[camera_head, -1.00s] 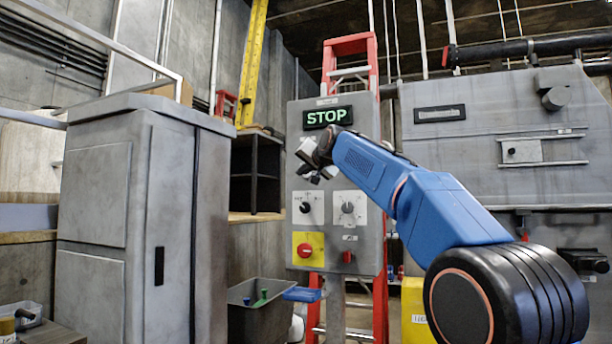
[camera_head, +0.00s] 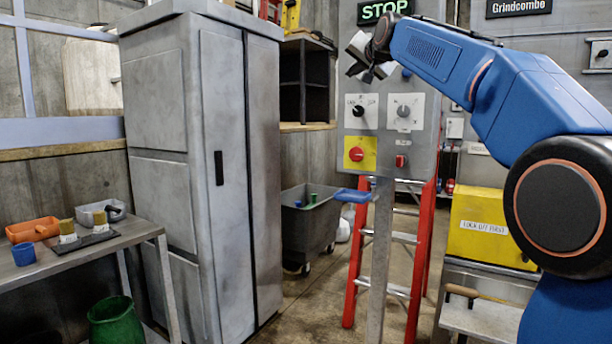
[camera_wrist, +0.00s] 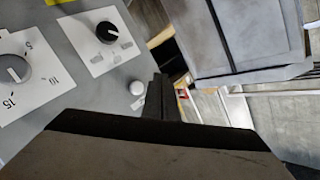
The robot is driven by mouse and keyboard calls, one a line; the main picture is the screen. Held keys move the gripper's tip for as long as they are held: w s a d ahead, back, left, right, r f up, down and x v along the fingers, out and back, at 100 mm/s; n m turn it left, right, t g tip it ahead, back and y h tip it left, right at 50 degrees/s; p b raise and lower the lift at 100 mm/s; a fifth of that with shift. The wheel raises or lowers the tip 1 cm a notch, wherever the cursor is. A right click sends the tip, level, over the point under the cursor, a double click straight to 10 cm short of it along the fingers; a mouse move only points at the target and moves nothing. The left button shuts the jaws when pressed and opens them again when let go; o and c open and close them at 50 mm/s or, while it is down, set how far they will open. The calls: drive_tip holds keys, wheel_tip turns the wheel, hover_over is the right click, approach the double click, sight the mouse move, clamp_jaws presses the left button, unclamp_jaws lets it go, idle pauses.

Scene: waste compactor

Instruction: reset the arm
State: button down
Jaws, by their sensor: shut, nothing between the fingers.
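My blue arm reaches in from the right in the head view, and my gripper (camera_head: 362,62) is in front of the upper part of the grey control panel (camera_head: 385,160). The gripper is shut and empty. In the wrist view its dark fingers (camera_wrist: 160,98) are together, with the panel's black knob (camera_wrist: 107,32) and grey dial (camera_wrist: 12,70) to their left. Whether the gripper touches the panel cannot be told. The panel also carries a lit STOP sign (camera_head: 384,11), a red knob on a yellow plate (camera_head: 357,154) and a small red switch (camera_head: 401,161).
A tall grey cabinet (camera_head: 165,100) stands left of the panel, with a grey bin (camera_head: 310,225) between them. A red ladder (camera_head: 422,240) is behind the panel post. A table (camera_head: 140,233) with small containers is at left. A yellow box (camera_head: 490,225) sits at right.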

drive_tip(key=s+d+f+n+g+h, duration=0.1)
drive_tip(key=s+d+f+n+g, duration=0.1)
drive_tip(key=s+f, duration=1.6)
drive_tip(key=s+d+f+n+g, duration=0.1)
drive_tip(key=s+f+g, duration=0.4)
drive_tip(key=s+f, duration=1.3)
drive_tip(key=s+d+f+n+g+h, duration=0.1)
drive_tip(key=s+d+f+g, duration=0.3)
drive_tip(key=s+f, duration=1.4)
wheel_tip(320, 180, down, 7)
drive_tip(key=shift+f+n+h, duration=0.15)
drive_tip(key=shift+n+h, duration=0.15)
drive_tip(key=shift+n, duration=0.5)
